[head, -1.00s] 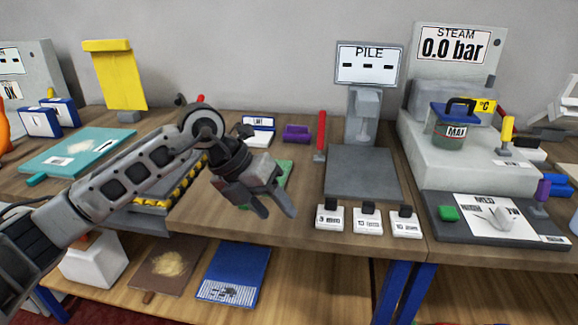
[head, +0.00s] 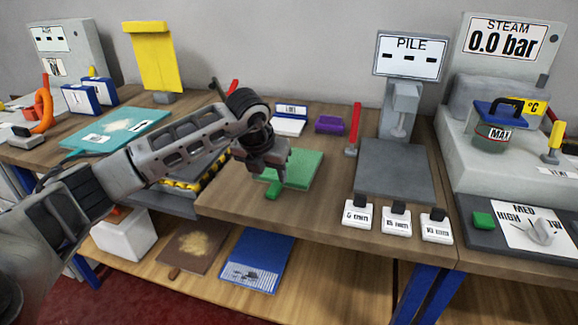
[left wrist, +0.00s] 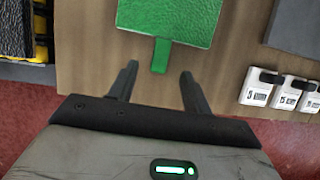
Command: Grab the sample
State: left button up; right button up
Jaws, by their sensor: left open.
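A green sample (head: 304,166), a flat square with a short tab, lies on the wooden bench. It also shows in the left wrist view (left wrist: 168,18), its tab pointing toward my gripper. My left gripper (head: 262,168) points down above the near left side of the green sample and hides part of it. In the left wrist view the open fingers (left wrist: 159,72) stand on either side of the tab's line, with nothing between them. I cannot tell the exact height above the bench. My right gripper is not in view.
A teal board (head: 100,138) lies at the left. A PILE gauge (head: 398,186) and several small white weights (head: 357,214) stand to the right. A purple block (head: 330,124) and red post (head: 353,130) are behind. Brown (head: 185,258) and blue (head: 245,270) boards lie on the lower shelf.

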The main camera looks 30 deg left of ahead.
aim_at(273, 190)
pick_arm(q)
jog(key=x, duration=0.3)
jog(key=p+x, duration=0.1)
jog(key=x, duration=0.1)
jog(key=shift+s+d+f, duration=0.1)
jog(key=shift+s+f, duration=0.2)
jog(key=shift+s, duration=0.1)
grip_shut()
jog(key=shift+r, duration=0.15)
